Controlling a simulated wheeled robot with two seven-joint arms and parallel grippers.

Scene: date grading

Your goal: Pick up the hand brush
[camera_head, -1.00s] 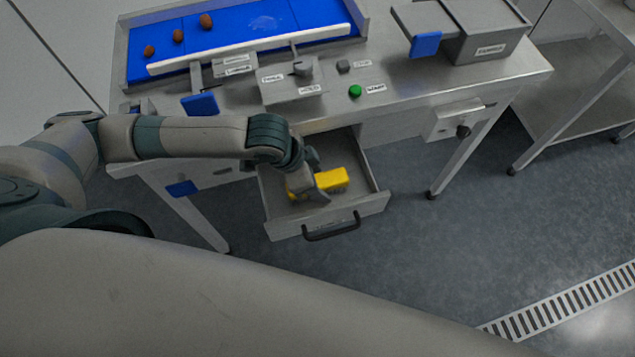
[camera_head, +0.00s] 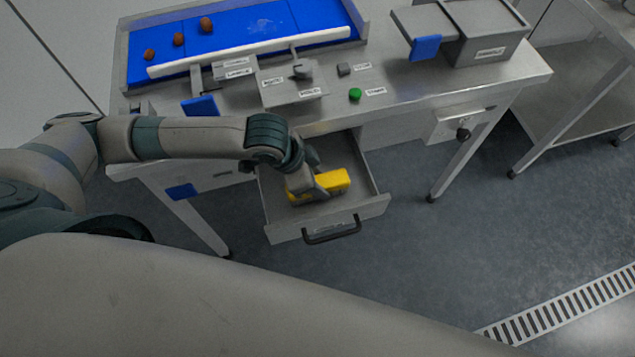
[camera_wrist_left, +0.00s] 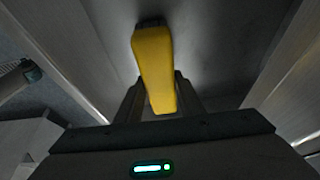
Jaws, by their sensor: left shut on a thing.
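The hand brush shows as a yellow block (camera_head: 331,182) inside the open drawer (camera_head: 372,205) under the table. My left gripper (camera_head: 306,188) reaches down into the drawer and is shut on the brush. In the left wrist view the yellow brush (camera_wrist_left: 155,62) lies between the two dark fingers of the gripper (camera_wrist_left: 160,97). My right gripper is not in view.
The drawer's dark handle (camera_head: 332,234) faces the open floor. Above it, the metal table (camera_head: 430,95) carries a blue belt (camera_head: 240,30) with brown dates, a green button (camera_head: 355,94) and a grey box (camera_head: 487,35). A floor grate (camera_head: 560,305) lies at lower right.

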